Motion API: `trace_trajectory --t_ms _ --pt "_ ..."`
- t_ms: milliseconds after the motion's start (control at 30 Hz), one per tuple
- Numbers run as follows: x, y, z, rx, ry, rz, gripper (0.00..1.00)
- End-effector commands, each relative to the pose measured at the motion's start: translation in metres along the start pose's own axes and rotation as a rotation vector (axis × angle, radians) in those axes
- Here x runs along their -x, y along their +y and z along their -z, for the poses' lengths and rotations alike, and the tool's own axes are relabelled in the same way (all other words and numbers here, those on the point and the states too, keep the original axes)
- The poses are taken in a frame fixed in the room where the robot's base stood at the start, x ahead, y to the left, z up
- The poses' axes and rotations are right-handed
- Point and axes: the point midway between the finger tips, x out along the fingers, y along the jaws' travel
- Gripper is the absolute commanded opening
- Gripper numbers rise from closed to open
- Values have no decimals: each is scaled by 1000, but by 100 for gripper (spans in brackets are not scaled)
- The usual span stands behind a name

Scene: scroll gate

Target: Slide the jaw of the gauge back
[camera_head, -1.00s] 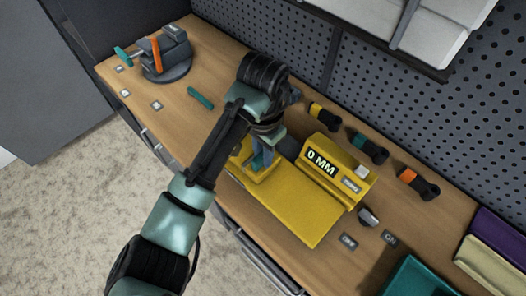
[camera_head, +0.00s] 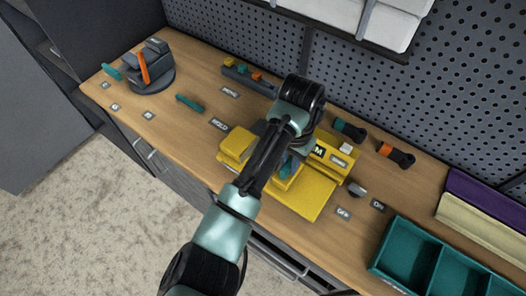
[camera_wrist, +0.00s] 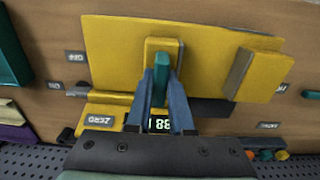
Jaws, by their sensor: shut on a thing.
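The yellow gauge (camera_head: 308,198) lies on the bench and fills the upper wrist view (camera_wrist: 115,45). Its sliding jaw (camera_wrist: 163,48) is a yellow block with a teal handle (camera_wrist: 161,72). My gripper (camera_wrist: 163,98) is shut on that handle, blue fingers on both sides; in the head view my gripper (camera_head: 287,168) is partly behind my arm. The fixed jaw (camera_wrist: 259,74), with a grey face, stands well apart from the sliding jaw; in the head view the fixed jaw (camera_head: 236,146) is at the left. The digits on the display (camera_wrist: 160,124) are partly hidden by my fingers.
A vise (camera_head: 150,70) stands at the far left. Dark-handled tools (camera_head: 348,130) lie behind the gauge. A teal bin (camera_head: 420,262) is at the right front, by a grey knob (camera_head: 357,188) and label plates. A perforated panel (camera_head: 420,90) closes the back.

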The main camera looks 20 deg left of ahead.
Motion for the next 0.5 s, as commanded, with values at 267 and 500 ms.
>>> trace_trajectory --t_ms 267,500 --pt "1 16 -2 -1 -6 -5 0" --pt "0 17 -2 -4 -5 -8 29"
